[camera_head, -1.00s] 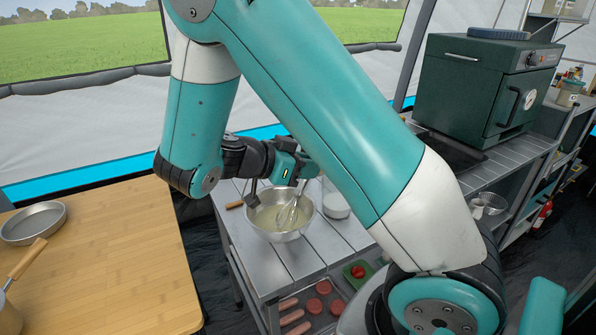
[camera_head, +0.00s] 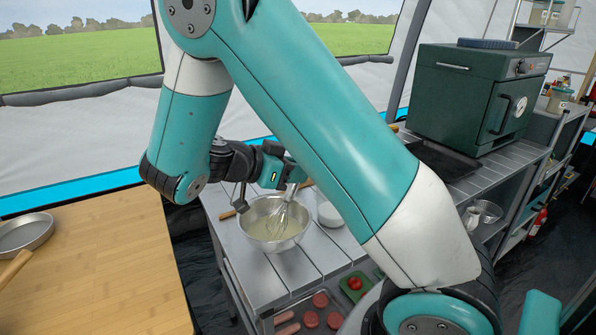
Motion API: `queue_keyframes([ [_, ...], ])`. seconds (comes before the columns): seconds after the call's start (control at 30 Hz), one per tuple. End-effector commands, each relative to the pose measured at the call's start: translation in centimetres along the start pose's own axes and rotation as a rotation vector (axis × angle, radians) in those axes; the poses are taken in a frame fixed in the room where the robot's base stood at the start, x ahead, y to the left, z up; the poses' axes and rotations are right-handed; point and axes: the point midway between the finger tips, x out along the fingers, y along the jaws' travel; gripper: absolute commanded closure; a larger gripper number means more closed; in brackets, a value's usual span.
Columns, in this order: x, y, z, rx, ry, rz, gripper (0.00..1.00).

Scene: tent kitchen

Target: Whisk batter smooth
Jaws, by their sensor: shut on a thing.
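A shiny metal bowl (camera_head: 273,243) with pale batter (camera_head: 262,230) in it stands on the grey slatted table. A wire whisk (camera_head: 281,221) stands tilted in the bowl, its wires at the batter's right side. My gripper (camera_head: 291,179) is above the bowl's back rim, shut on the whisk's upper handle. My fingertips are partly hidden behind the gripper's body and my arm. Whether the batter is smooth or lumpy is too small to tell.
A white container (camera_head: 329,215) stands just right of the bowl. A wooden table (camera_head: 95,260) with a round pan (camera_head: 25,236) is at left. A dark green oven (camera_head: 480,95) stands at back right. Patties and a green tray (camera_head: 356,287) are on a lower shelf.

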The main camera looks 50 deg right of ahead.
Motion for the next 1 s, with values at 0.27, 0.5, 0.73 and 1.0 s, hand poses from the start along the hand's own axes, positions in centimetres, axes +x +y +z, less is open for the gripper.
queue_keyframes([
  [0.27, -0.2, 0.0, 0.1, 0.0, 0.001, 0.001, 1.0],
  [0.5, -0.2, 0.0, -0.5, 0.001, 0.0, 0.001, 1.0],
  [0.73, -0.3, 0.1, -2.4, 0.003, 0.0, 0.002, 1.0],
  [1.0, -0.3, 0.1, -4.7, 0.002, 0.0, 0.002, 1.0],
])
